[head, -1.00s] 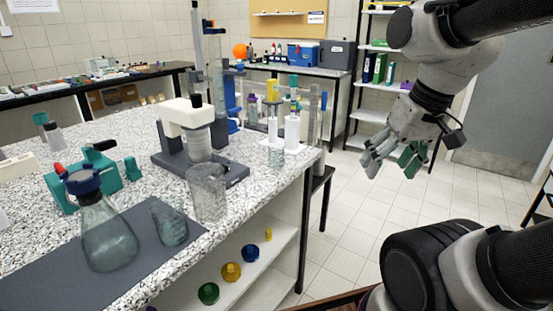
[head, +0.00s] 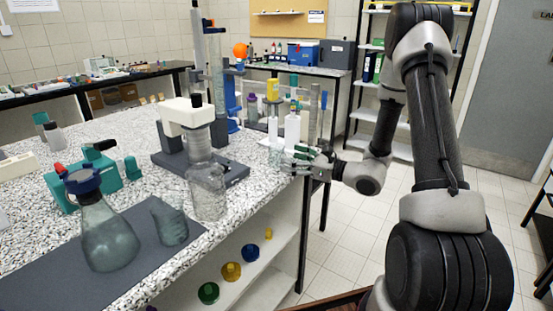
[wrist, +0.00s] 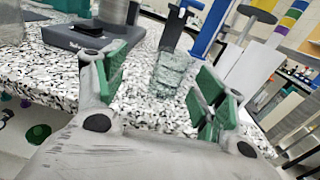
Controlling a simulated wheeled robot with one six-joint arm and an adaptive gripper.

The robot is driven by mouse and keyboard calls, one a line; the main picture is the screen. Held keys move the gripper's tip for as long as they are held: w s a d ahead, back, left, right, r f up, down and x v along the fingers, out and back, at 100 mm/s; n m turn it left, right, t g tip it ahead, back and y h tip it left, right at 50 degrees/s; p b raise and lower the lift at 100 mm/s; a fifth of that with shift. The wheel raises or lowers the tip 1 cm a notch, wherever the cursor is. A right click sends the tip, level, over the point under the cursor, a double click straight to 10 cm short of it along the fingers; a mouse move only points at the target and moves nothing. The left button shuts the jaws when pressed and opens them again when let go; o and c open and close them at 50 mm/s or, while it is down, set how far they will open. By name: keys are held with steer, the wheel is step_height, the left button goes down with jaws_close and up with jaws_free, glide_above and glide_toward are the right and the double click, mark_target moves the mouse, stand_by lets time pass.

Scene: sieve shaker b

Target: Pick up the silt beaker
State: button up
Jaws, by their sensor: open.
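A small clear glass beaker (wrist: 170,72) stands upright on the speckled counter, ahead of and between my fingers in the wrist view. In the head view this beaker (head: 275,156) is near the counter's right end, partly hidden by my gripper (head: 294,158). No label shows on it, so I cannot confirm it is the silt beaker. My gripper, with green finger pads, is open and empty, at the counter edge just right of the beaker. Larger glass beakers stand further left: one (head: 207,192) by the shaker, another (head: 169,222) on the dark mat.
A grey-based shaker (head: 232,172) stands left of the small beaker. White bottle-like pieces (head: 292,130) and a blue stand (head: 233,105) are behind it. A flask (head: 108,238) stands on the mat. Coloured pieces (head: 231,271) sit on the shelf below.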

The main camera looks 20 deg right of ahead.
mark_target(283, 154)
steer(key=shift+w+d+f+m+t+h, duration=0.25)
steer(key=shift+w+f+m, duration=0.1)
steer(key=shift+w, duration=0.1)
steer(key=shift+w+d+f+m+t+h, duration=0.15)
steer(key=shift+w+f+m+t, duration=0.15)
steer(key=shift+w, duration=0.1)
steer(key=x, duration=0.7)
steer(key=shift+r, duration=0.2)
steer(key=shift+a, duration=0.1)
steer(key=c, duration=1.1)
